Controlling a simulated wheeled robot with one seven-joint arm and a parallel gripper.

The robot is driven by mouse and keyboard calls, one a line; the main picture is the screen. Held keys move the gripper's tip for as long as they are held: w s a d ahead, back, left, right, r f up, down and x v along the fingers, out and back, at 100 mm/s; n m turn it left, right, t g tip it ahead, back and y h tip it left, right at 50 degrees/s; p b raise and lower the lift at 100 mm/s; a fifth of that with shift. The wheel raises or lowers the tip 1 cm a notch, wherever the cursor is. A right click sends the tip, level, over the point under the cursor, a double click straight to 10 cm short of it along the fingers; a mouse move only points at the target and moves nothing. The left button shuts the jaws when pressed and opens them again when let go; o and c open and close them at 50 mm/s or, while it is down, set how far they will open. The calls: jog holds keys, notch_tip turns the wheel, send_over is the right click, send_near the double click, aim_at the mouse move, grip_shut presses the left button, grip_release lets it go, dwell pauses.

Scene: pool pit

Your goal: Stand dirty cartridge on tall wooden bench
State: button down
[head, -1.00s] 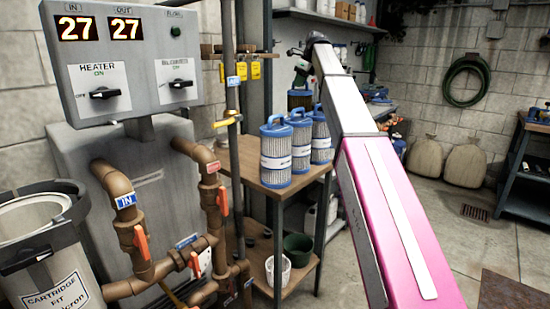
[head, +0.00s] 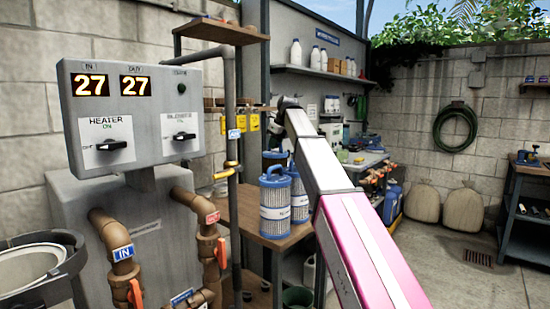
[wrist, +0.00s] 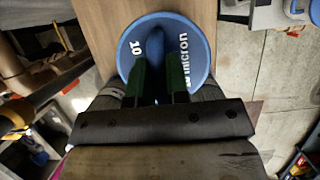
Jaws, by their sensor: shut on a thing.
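The cartridge in my gripper shows its round blue top (wrist: 200,58) with "10 micron" lettering in the wrist view. My gripper (wrist: 160,80) has its green fingers shut on the blue handle of that top. In the head view its blue top (head: 274,156) shows behind the other cartridges, its body mostly hidden. The wooden bench top (head: 262,226) lies below; it also shows in the wrist view (wrist: 105,18). I cannot tell whether the held cartridge touches the bench.
Blue-capped white cartridges stand on the bench, one in front (head: 275,212) and one just behind (head: 299,196). A grey pipe (head: 232,130) with a yellow valve rises left of the bench. The heater panel (head: 133,112) is further left. Open floor (head: 440,255) lies at right.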

aim_at(275, 152)
jog(key=shift+f, duration=2.1)
jog(key=c, duration=1.1)
grip_release()
jog(key=v, duration=1.2)
jog(key=shift+d, duration=0.1)
